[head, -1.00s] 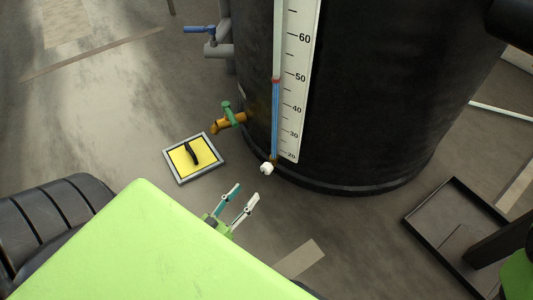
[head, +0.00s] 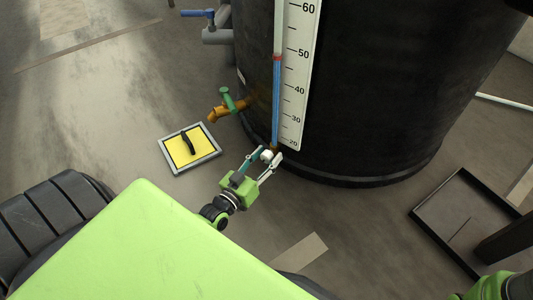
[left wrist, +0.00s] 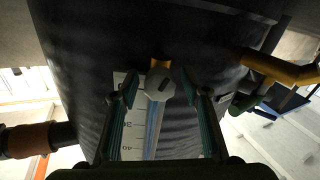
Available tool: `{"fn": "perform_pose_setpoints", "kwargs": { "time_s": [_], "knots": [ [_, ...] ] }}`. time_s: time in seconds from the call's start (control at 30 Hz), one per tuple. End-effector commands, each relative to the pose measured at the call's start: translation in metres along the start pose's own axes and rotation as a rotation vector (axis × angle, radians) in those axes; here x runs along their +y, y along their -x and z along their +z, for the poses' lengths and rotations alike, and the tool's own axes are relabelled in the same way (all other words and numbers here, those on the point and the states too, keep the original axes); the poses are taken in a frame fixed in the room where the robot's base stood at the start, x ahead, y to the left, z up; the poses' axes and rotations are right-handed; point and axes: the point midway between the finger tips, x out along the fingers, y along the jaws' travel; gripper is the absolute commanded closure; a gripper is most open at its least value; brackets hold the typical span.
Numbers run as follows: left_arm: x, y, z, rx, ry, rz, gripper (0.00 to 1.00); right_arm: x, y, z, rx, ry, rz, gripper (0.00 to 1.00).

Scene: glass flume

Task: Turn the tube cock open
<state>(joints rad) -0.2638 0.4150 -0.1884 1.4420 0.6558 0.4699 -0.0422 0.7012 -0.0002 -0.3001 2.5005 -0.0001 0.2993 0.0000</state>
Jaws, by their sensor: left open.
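The tube cock is a small white knob (head: 268,155) at the foot of the sight tube (head: 277,100) on the black tank. My left gripper (head: 264,162) is open, with its fingertips at the knob, one on each side. The sight tube holds a blue column with a red top near 50 on the white scale (head: 301,75). My right gripper is not in view.
An orange tap with a green handle (head: 227,98) and a blue-handled valve (head: 197,13) stick out of the tank (head: 390,90). A yellow-topped square plate with a black handle (head: 190,150) lies on the floor. A dark tray (head: 440,215) is at the right.

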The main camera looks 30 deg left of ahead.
Motion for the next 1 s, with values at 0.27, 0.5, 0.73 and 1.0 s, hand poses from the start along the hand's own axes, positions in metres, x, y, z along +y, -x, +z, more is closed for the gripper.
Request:
{"fn": "perform_pose_setpoints", "kwargs": {
  "time_s": [0.27,0.5,0.73,1.0],
  "knots": [
    [0.0002,-0.0009,-0.0005,0.000,0.001,0.000,0.63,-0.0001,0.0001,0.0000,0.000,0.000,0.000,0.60],
    [0.0002,-0.0007,-0.0003,0.000,0.001,0.000,0.96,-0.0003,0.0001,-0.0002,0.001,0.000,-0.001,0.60],
    [0.0003,-0.0007,-0.0008,0.000,0.025,0.000,0.96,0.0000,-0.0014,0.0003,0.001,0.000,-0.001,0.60],
    [0.0009,-0.0008,-0.0017,0.000,0.161,0.001,0.96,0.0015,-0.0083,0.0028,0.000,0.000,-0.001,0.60]
  ]
}}
